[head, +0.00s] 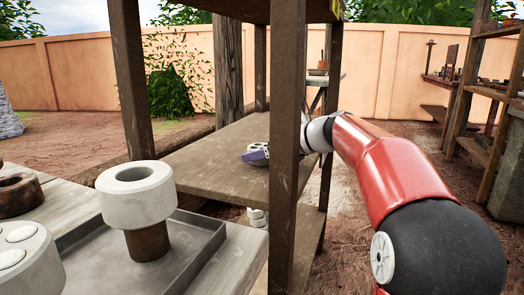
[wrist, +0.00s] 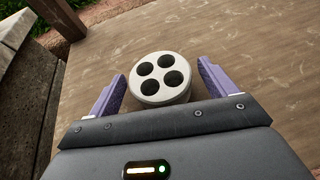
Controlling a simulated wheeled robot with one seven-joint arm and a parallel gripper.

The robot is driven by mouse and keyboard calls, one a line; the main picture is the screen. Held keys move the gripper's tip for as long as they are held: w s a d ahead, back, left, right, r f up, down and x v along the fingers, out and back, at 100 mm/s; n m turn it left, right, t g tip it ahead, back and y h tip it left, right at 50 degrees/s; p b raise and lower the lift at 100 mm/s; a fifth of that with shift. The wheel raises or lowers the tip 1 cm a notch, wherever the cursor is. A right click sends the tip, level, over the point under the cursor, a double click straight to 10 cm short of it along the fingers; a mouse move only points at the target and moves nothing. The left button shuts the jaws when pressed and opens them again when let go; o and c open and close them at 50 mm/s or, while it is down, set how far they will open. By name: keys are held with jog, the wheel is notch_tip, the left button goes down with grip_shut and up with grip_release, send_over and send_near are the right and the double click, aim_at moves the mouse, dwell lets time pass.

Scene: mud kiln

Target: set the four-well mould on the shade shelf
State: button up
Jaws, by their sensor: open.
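The four-well mould (wrist: 161,79) is a pale round block with several dark wells in its top. In the wrist view it stands upright on the brown board of a shelf (wrist: 240,75). My gripper (wrist: 162,72) is open, with one purple finger on each side of the mould and a visible gap at both sides. In the head view my gripper (head: 256,157) is over the middle board of the wooden shelf rack (head: 215,160), partly behind a front post. A pale bit of the mould (head: 257,146) shows just beyond the finger.
A grey tray (head: 190,255) on the left table holds a white ring-topped piece (head: 138,195) on a brown base. A pale block with round discs (head: 22,262) is at lower left. The rack's front post (head: 287,130) stands close to my arm. Much of the board is clear.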

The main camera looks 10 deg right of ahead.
jog(key=p+v, duration=0.1)
jog(key=v, duration=1)
jog(key=shift+d+p, duration=0.1)
jog(key=shift+p, duration=0.2)
jog(key=shift+s+d, duration=0.1)
jog(key=shift+s, duration=0.05)
